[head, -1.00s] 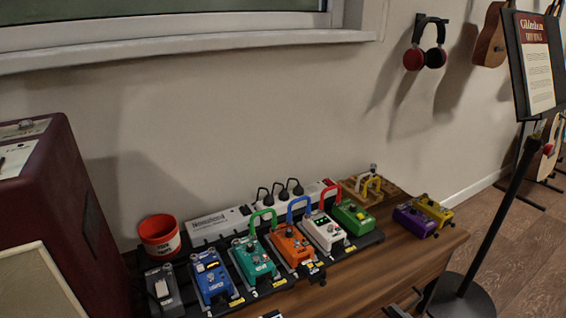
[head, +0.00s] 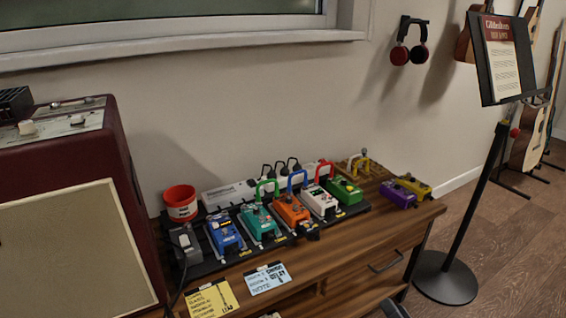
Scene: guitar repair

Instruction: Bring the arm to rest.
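A dark grey piece at the bottom edge of the head view, right of centre, appears to be part of my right gripper (head: 394,309). It lies in front of the wooden cabinet (head: 345,275), low and apart from the pedals. Most of it is cut off by the frame, so I cannot see whether the fingers are open or shut, or whether they hold anything. My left gripper is not in view.
A pedalboard with several pedals, including an orange one (head: 291,209), stands on the cabinet. A red cup (head: 181,203) and a dark red amplifier (head: 75,160) are at left. A music stand (head: 443,278) stands right, with open floor (head: 520,250) beyond.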

